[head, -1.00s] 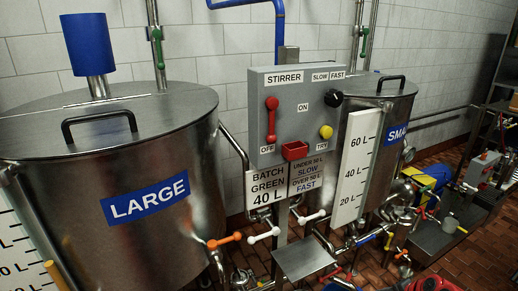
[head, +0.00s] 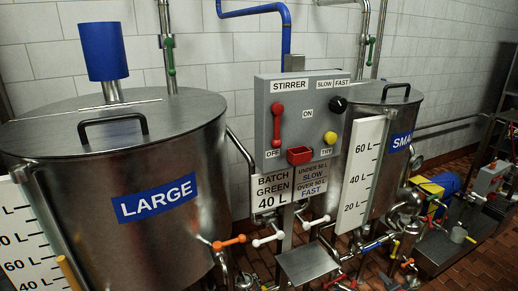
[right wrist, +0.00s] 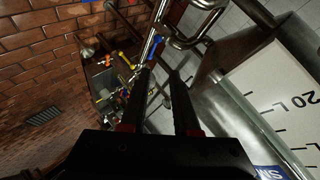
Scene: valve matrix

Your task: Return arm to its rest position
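My right gripper (right wrist: 162,76) shows in the right wrist view, with two dark fingers that have red pieces at their bases. The fingers stand apart, and I see nothing held between them. Beyond the fingertips are metal pipes and small coloured valve handles, apart from the fingers as far as I can tell. In the head view I cannot make out either gripper clearly. My left gripper is in neither view.
The head view shows the LARGE tank (head: 120,240), the grey STIRRER panel (head: 290,93) and the SMALL tank (head: 385,95). A metal shelf (head: 307,265), pipes and valves crowd below the panel. The right wrist view shows a 20 L scale (right wrist: 290,90) and open brick floor (right wrist: 45,90).

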